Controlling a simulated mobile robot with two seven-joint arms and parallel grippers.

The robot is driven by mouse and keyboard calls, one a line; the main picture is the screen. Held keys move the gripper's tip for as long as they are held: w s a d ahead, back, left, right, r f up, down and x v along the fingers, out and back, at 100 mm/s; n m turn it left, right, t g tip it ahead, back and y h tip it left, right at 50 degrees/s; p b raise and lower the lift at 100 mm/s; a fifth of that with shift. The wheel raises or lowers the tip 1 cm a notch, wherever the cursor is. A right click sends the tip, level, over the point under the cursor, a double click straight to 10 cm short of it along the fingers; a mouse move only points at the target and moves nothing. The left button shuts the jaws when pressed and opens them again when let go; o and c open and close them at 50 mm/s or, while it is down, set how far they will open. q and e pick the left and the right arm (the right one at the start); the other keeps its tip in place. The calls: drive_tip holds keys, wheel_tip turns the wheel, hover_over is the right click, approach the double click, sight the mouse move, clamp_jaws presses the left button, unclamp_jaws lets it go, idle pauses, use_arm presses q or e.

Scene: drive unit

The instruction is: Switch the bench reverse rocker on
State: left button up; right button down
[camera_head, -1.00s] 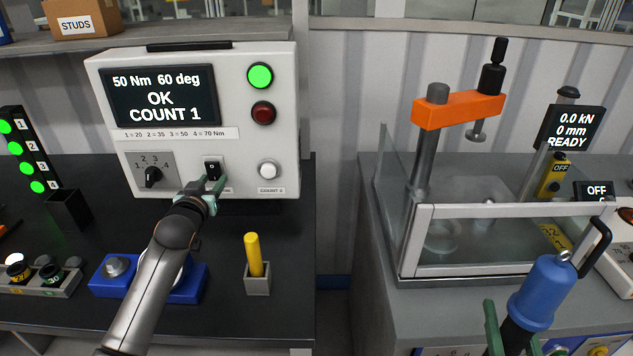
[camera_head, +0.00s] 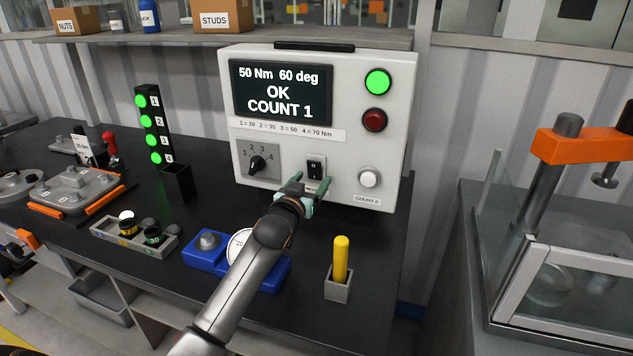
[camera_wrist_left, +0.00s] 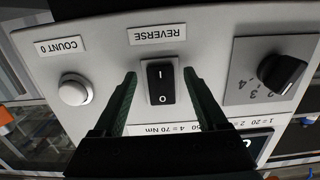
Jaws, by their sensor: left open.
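The reverse rocker (camera_head: 315,167) is a small black switch in a white surround on the front of the white controller box (camera_head: 400,110). In the left wrist view the rocker (camera_wrist_left: 161,83) shows I and O marks, under a REVERSE label that appears upside down. Which side is pressed in I cannot tell. My left gripper (camera_head: 309,184) is open just in front of and below the rocker in the head view. In the wrist view its two green fingers (camera_wrist_left: 160,80) lie on either side of the rocker, apart from it. My right gripper is out of view.
A selector knob (camera_head: 257,164) is left of the rocker and a white COUNT button (camera_head: 369,178) right of it. The display (camera_head: 282,92) reads OK, COUNT 1. A yellow stick (camera_head: 341,258) stands in a holder in front. Blue fixture (camera_head: 205,247) lies under my arm.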

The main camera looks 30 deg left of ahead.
sight(314, 166)
use_arm(q)
drive_tip(key=shift+r, duration=0.1)
drive_tip(key=shift+r, duration=0.3)
wheel_tip(314, 166, up, 2)
drive_tip(key=shift+r, duration=0.15)
drive_tip(key=s+d+r, duration=0.7)
drive_tip(key=s+r, duration=0.3)
drive_tip(key=s, duration=0.2)
drive_tip(key=shift+d+p, duration=0.15)
drive_tip(key=shift+p, duration=0.25)
